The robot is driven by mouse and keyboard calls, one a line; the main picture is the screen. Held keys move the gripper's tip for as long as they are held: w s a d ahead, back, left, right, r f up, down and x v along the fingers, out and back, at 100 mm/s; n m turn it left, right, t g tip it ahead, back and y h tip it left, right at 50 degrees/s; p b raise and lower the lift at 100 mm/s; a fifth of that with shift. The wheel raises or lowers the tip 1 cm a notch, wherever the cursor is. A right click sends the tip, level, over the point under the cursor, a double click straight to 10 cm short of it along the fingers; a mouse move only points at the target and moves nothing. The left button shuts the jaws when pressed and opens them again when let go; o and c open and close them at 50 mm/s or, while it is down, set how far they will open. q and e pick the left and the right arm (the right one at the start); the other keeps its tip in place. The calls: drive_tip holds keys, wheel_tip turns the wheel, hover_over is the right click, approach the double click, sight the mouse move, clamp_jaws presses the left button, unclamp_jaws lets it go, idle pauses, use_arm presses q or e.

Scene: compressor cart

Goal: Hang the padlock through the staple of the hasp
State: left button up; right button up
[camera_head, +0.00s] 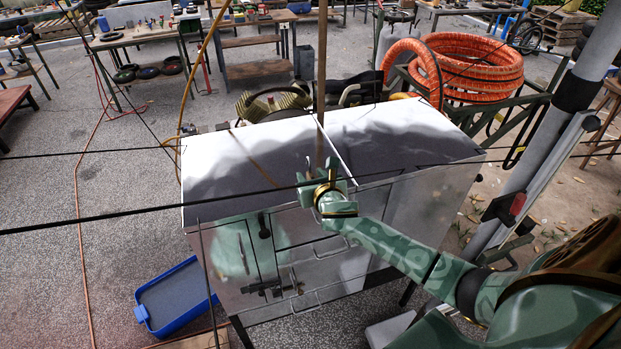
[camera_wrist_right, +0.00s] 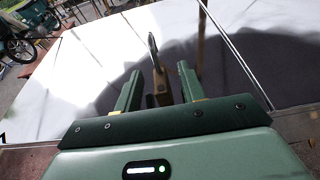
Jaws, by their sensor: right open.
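The padlock, with a brass-brown body and a thin grey shackle, shows edge-on in the right wrist view (camera_wrist_right: 160,84), between my two green fingers. My right gripper (camera_head: 321,183) is over the front edge of the white-topped metal cabinet (camera_head: 240,165); its fingers also show in the wrist view (camera_wrist_right: 160,78), apart, with gaps visible beside the padlock. In the head view my gripper mostly hides the padlock. The hasp (camera_head: 272,288) appears as small dark metalwork low on the cabinet front, beside the small door. Its staple is too small to make out. My left gripper is not in view.
Drawers with bar handles (camera_head: 318,252) are on the cabinet front. A blue tray (camera_head: 175,298) lies on the ground at its left. Coiled orange hose (camera_head: 465,70) is behind it at the right. Dark thin lines cross the view. The cabinet top is largely clear.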

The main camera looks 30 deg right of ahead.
sight(310, 165)
drive_tip(key=shift+s, duration=0.1)
clamp_jaws()
drive_tip(key=shift+r, duration=0.1)
drive_tip(key=shift+r, duration=0.3)
wheel_tip(310, 165, up, 3)
drive_tip(key=shift+f+p, duration=0.15)
drive_tip(key=shift+p, duration=0.15)
drive_tip(key=s+a+r+p, duration=0.1)
drive_tip(key=s+a+r, duration=0.7)
drive_tip(key=a, duration=0.3)
drive_tip(key=shift+a+r, duration=0.2)
drive_tip(key=shift+r, duration=0.6)
